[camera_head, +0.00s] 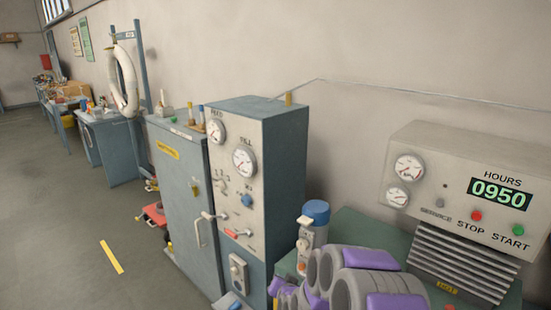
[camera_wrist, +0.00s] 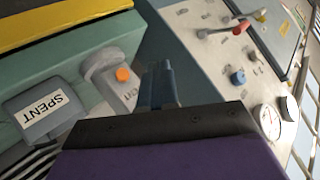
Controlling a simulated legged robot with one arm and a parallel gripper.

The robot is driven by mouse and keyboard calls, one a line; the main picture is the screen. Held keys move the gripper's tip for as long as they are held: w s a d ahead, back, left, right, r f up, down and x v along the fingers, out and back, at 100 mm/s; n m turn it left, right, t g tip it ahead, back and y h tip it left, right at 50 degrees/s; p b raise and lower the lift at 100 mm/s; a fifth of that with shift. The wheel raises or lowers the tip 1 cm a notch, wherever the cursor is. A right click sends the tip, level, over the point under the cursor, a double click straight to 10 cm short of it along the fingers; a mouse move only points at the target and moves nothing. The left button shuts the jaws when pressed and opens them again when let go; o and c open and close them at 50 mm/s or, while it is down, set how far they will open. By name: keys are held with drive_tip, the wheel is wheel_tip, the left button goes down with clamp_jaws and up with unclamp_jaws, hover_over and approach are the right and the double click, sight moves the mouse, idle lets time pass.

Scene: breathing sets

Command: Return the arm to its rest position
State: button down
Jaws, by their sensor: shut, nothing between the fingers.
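My gripper (camera_wrist: 160,85) shows in the wrist view as dark narrow fingers ahead of the black and purple wrist body. The fingers are shut with nothing between them. My purple and grey arm links (camera_head: 350,285) fill the bottom centre right of the head view, folded close in front of my body. I cannot make out the fingertips in the head view. In the wrist view the gripper points toward the gap between a green bench surface (camera_wrist: 90,55) and a gauge panel (camera_wrist: 285,65). I cannot tell its distance from either.
A tall cabinet (camera_head: 245,160) with gauges and levers stands beyond my arm. A blue-capped canister (camera_head: 313,232) is close to the arm links. A machine (camera_head: 470,185) reading 0950 stands at right. A SPENT-labelled box (camera_wrist: 42,112) is at left. The floor (camera_head: 70,210) at left is mostly clear.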

drive_tip(key=s+d+r+n+g, duration=0.1)
drive_tip(key=s+d+r+g, duration=0.3)
drive_tip(key=s, duration=1.2)
drive_tip(key=s+d+r+n+g+h, duration=0.1)
drive_tip(key=s+d+r+g, duration=0.3)
drive_tip(key=s, duration=1.2)
drive_tip(key=s+d+r+n+g+h, duration=0.1)
drive_tip(key=s+d+r+g, duration=0.3)
drive_tip(key=s+r, duration=0.5)
drive_tip(key=s+n+g, duration=0.1)
drive_tip(key=s, duration=0.6)
drive_tip(key=shift+d+r+g, duration=0.15)
drive_tip(key=shift+r+g, duration=0.05)
drive_tip(key=shift+g, duration=0.1)
